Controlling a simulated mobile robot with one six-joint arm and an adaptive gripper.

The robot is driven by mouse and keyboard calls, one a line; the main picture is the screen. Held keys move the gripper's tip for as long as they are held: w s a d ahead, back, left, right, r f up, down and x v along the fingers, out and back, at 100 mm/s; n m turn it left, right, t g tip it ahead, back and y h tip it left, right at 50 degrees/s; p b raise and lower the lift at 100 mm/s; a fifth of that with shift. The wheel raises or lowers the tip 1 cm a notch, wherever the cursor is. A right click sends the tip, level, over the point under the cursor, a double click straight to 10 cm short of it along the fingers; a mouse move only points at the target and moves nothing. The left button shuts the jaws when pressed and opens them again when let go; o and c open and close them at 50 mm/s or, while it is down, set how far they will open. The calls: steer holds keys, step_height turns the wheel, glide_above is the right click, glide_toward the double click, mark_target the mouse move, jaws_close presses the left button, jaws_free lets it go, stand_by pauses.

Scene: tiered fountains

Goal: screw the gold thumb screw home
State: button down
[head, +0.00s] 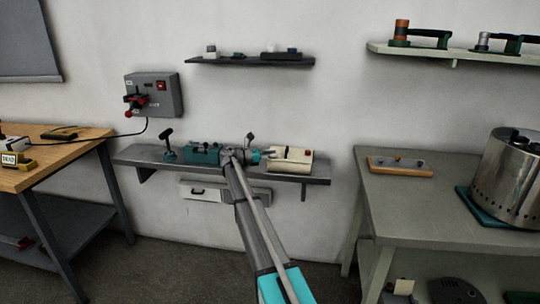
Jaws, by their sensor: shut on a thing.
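My arm reaches up from the bottom to the grey wall shelf. My gripper (268,154) is at its end, pointing right, against the left side of a cream box (291,160) with a red button on top. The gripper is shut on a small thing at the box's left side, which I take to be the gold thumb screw. The screw cannot be made out at this size, and the fingers hide that spot. How deep it sits cannot be told.
On the shelf (142,157), left of my gripper, are a teal device (203,153) and a dark stand (168,143). A grey switch box (154,94) hangs above. A workbench (60,145) stands left. A green table (385,190) at right holds a tray (400,167) and a steel drum (508,175).

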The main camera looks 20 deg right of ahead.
steer(key=shift+w+g, duration=0.25)
steer(key=shift+g, duration=0.05)
steer(key=c, duration=0.5)
jaws_free()
steer(key=shift+f, duration=0.1)
steer(key=shift+o, duration=0.5)
steer(key=shift+s+m, duration=0.1)
steer(key=shift+m, duration=0.2)
steer(key=v, duration=1.2)
